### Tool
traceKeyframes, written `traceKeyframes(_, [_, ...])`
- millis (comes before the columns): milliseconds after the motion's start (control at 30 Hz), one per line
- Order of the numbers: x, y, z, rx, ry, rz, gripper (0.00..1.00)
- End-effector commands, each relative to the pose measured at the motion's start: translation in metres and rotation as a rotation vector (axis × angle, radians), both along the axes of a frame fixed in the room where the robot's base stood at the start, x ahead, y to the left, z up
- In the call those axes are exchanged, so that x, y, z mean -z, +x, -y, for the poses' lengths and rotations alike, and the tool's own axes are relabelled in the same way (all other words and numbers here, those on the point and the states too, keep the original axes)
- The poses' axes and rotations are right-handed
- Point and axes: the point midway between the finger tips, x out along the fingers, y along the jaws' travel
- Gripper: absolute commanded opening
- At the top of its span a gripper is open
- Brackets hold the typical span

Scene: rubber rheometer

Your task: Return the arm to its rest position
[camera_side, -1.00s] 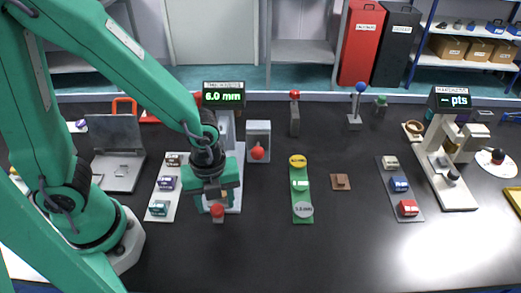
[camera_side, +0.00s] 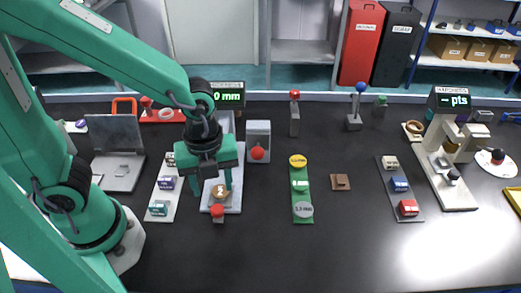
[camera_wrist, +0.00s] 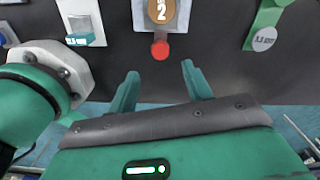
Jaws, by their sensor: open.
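My gripper (camera_side: 210,190) is green with two fingers, open and empty. In the side view it hangs over the grey base plate (camera_side: 235,200) of the thickness gauge with its display (camera_side: 230,97), which is partly hidden by my arm and ends in "0 mm". In the wrist view the open fingers (camera_wrist: 160,85) point at the red knob (camera_wrist: 160,50) at the front of that plate, with bare dark table between them. A round brown disc (camera_side: 221,192) marked "2" sits on the plate, beside one finger; it also shows in the wrist view (camera_wrist: 161,10).
To the left is a strip with several small labelled blocks (camera_side: 158,208). To the right are a green strip with discs (camera_side: 302,186), a brown block (camera_side: 340,182), a grey strip (camera_side: 400,190) and the hardness tester (camera_side: 445,180). The front middle table is clear.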

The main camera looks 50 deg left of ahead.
Motion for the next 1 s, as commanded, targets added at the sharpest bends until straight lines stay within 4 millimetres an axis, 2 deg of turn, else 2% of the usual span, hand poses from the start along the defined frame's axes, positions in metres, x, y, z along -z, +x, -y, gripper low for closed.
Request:
traceKeyframes(167, [-0.003, 0.001, -0.002, -0.032, -0.005, 0.008, 0.50])
traceKeyframes(367, [-0.015, 0.006, -0.012, -0.203, -0.027, 0.044, 0.50])
traceKeyframes(700, [-0.057, 0.014, -0.047, -0.791, -0.127, 0.152, 0.50])
traceKeyframes(1000, [-0.093, 0.010, -0.082, -1.346, -0.263, 0.233, 0.50])
